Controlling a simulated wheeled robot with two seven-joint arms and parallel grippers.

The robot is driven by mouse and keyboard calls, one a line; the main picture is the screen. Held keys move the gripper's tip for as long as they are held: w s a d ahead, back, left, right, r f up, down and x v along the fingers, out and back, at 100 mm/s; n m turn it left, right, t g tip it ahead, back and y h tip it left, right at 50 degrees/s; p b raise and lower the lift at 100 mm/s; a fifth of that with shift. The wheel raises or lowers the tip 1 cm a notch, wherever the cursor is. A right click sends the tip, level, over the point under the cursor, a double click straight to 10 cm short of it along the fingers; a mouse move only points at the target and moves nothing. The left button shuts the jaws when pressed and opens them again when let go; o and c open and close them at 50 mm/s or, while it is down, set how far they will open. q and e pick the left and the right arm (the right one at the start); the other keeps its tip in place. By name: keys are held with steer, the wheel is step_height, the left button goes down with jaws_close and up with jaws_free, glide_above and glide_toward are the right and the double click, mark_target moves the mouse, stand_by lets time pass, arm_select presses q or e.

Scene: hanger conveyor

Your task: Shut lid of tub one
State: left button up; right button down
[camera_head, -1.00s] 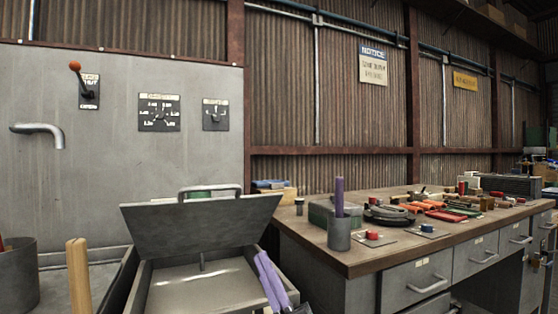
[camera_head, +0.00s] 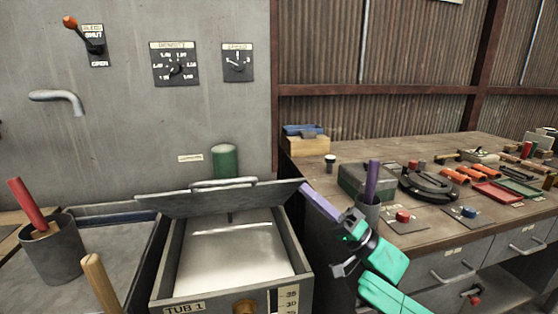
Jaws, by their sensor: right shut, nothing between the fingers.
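Tub 1 (camera_head: 165,292) is a grey metal box at the bottom centre, with a "TUB 1" label on its front. Its grey lid (camera_head: 190,206) is open, raised at the tub's far side with a bar handle (camera_head: 222,183) along its upper edge. The pale inside of the tub is in plain sight. My right gripper (camera_head: 304,188) comes in from the lower right on a teal arm. Its purple fingers are shut and empty, with the tips at the lid's right edge. I cannot tell whether they touch it. My left gripper is out of view.
A workbench (camera_head: 440,166) with tools stands on the right; a cup (camera_head: 367,214) with a purple handle is close behind my right gripper. A cup (camera_head: 50,256) with a red handle and a wooden handle (camera_head: 100,284) stand left. The dial panel (camera_head: 130,120) rises behind.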

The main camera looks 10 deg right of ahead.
mark_target(277, 181)
steer(key=x, duration=0.3)
steer(key=p+x, duration=0.1)
steer(key=x, duration=0.2)
steer(key=p+x, duration=0.1)
steer(key=x, duration=0.2)
steer(key=shift+s+a+r, duration=0.2)
steer(key=shift+a+r, duration=0.1)
steer(key=shift+r, duration=0.1)
steer(key=s+a+f, duration=0.1)
steer(key=s+a+f+p, duration=0.1)
steer(key=shift+s+a+f, duration=0.1)
steer(key=shift+a+f, duration=0.15)
steer(key=shift+f, duration=0.1)
